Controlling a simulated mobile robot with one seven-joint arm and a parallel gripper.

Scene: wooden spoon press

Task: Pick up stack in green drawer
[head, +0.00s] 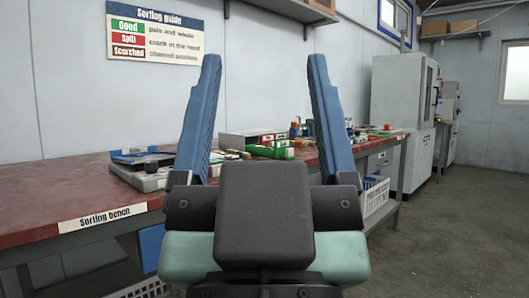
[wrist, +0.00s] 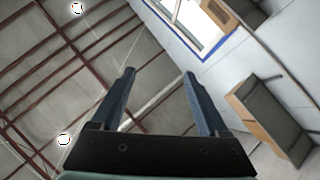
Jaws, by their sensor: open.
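My gripper (head: 260,100) is raised in front of the head camera with its two blue fingers wide apart and nothing between them. It also shows in the wrist view (wrist: 158,95), open and empty, with the ceiling and upper wall beyond. On the sorting bench (head: 30,205), a green item (head: 268,151) lies beside a grey box (head: 240,138) and may be the green drawer; it is too small to tell. I cannot make out a stack in it, and my gripper and wrist hide part of the bench.
A blue and grey device (head: 145,172) stands on the bench at left. A sorting guide sign (head: 153,32) hangs on the wall. A white crate (head: 375,197) sits below the bench, and tall grey cabinets (head: 400,105) stand at the back right. The floor at right (head: 465,235) is clear.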

